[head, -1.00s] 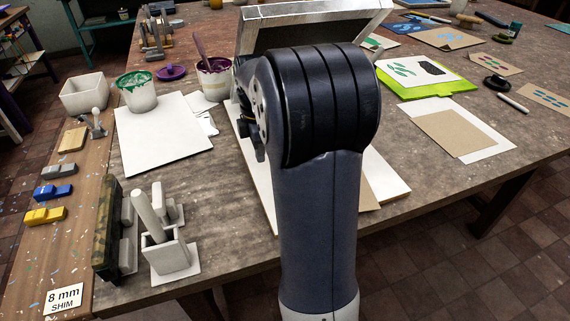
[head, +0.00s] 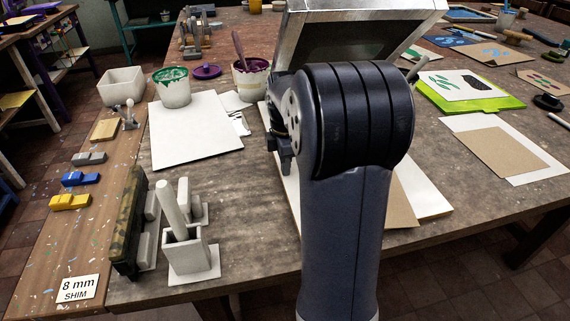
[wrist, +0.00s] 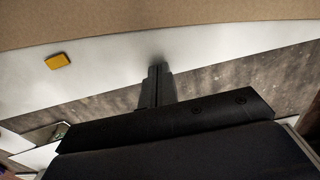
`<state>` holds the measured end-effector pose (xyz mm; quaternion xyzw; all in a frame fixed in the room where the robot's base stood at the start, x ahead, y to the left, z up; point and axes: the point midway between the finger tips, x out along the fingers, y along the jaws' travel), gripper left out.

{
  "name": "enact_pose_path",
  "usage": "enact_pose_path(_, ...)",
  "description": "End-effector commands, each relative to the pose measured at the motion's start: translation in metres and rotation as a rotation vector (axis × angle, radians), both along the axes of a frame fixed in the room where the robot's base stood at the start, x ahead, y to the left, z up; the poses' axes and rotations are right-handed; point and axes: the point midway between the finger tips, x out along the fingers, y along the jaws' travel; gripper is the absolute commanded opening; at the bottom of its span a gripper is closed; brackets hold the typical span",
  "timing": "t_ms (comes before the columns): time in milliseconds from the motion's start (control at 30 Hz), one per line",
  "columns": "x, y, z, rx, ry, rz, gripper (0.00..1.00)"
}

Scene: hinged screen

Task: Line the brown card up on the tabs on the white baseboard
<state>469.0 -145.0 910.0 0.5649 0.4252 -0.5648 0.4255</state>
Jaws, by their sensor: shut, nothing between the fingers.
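The white baseboard (head: 437,198) lies on the table, mostly hidden behind my arm in the head view. A strip of the brown card (head: 403,205) shows on it, right of my arm. In the wrist view the brown card (wrist: 150,20) spans the top, with a strip of white baseboard (wrist: 100,70) below it. One yellow tab (wrist: 58,61) sits on that strip, left of my gripper and apart from the card's visible edge. My gripper (wrist: 158,68) is shut and empty, its fingertips over the white board near the card's edge. Whether they touch it I cannot tell.
A hinged screen in a metal frame (head: 365,12) stands raised behind my arm. Paint pots (head: 172,88), a white sheet (head: 190,130) and a grey holder (head: 188,250) are on the left. Another brown sheet (head: 490,150) lies on white paper at right.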

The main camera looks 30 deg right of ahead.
Motion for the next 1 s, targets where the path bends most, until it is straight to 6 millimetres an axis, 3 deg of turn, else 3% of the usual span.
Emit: enact_pose_path(1000,-0.006,-0.02,0.0,0.0,0.001,0.0,0.0)
